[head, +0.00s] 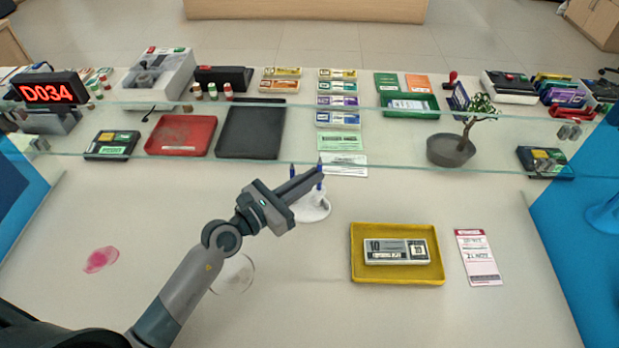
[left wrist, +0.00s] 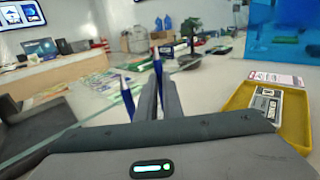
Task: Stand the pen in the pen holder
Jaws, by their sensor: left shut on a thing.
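A blue pen (head: 319,184) is upright between the fingertips of my left gripper (head: 316,176), which is shut on it. The pen also shows at the finger ends in the left wrist view (left wrist: 158,70). The white pen holder (head: 314,208) stands on the counter just below the fingers, which partly hide it. A second blue pen (head: 291,171) stands upright on the left of the fingers, also in the left wrist view (left wrist: 127,98). I cannot tell whether the held pen's lower end is inside the holder. My right gripper is out of view.
A yellow tray (head: 398,278) with a banknote bundle (head: 380,251) lies to the right, beside a pink-and-white slip (head: 478,257). A clear glass screen (head: 250,159) crosses behind the holder. A pink smudge (head: 100,260) marks the left counter, which is otherwise largely clear.

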